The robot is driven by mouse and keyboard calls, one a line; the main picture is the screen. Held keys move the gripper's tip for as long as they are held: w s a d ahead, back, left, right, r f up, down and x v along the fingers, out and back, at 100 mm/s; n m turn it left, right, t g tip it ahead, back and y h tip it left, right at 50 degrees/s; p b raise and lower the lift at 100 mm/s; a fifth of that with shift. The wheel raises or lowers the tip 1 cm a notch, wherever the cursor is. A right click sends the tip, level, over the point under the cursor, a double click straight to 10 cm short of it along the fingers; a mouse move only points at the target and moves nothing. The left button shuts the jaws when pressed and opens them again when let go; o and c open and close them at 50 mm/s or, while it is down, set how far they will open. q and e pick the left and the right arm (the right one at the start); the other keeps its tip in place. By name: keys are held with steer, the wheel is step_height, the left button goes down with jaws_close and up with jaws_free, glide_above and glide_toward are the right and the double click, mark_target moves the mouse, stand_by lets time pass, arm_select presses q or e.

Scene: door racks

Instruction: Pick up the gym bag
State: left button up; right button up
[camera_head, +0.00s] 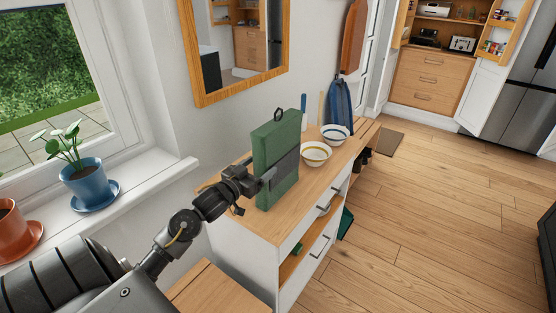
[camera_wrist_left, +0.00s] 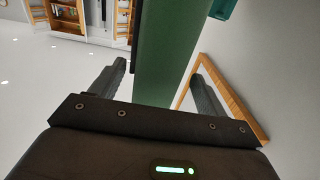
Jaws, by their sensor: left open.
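A green, boxy, upright bag (camera_head: 275,145) with a dark loop on top and a grey front panel stands on the wooden top of a white cabinet; I take it for the gym bag. My left gripper (camera_head: 267,179) is at its near left side, low on the grey panel. In the left wrist view the green bag (camera_wrist_left: 168,50) shows between the two open fingers of my left gripper (camera_wrist_left: 160,70), one on each side. I cannot tell whether the fingers touch it. My right gripper is not in view.
Two bowls, a near one (camera_head: 316,153) and a far one (camera_head: 335,134), stand right of the green bag. A blue bag (camera_head: 340,104) is behind them. A framed mirror (camera_head: 197,88) hangs above. A potted plant (camera_head: 85,182) stands on the sill. The floor (camera_head: 430,210) at right is clear.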

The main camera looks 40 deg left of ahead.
mark_target(278, 155)
arm_select(q)
steer(key=w, duration=0.2)
steer(key=w+p, duration=0.1)
steer(key=w, duration=0.1)
steer(key=shift+w+d+f, duration=0.1)
steer(key=shift+w+f, duration=0.1)
steer(key=shift+w, duration=0.05)
steer(key=shift+c, duration=0.2)
steer(key=c, duration=1.2)
